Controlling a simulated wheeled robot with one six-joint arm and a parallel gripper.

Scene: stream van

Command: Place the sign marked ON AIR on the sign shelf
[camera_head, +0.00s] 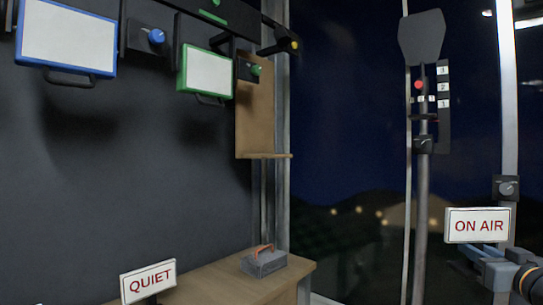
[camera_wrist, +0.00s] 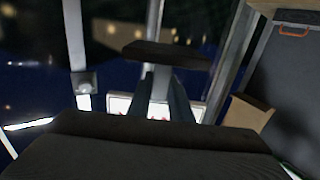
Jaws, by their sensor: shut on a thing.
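The white sign with red ON AIR lettering (camera_head: 478,224) is upright at the right of the head view, facing the camera. My gripper (camera_head: 482,249) is shut on it from below and behind, and holds it in the air. In the wrist view the sign's pale face (camera_wrist: 120,104) shows partly behind the fingers of my gripper (camera_wrist: 162,100). A small wooden ledge (camera_head: 264,156) with a wooden backboard, likely the sign shelf, is mid-picture in the head view, left of my gripper and apart from it. The ledge looks empty.
A tall pole (camera_head: 421,200) stands between the ledge and my gripper. Framed panels (camera_head: 68,36) hang on the dark wall.

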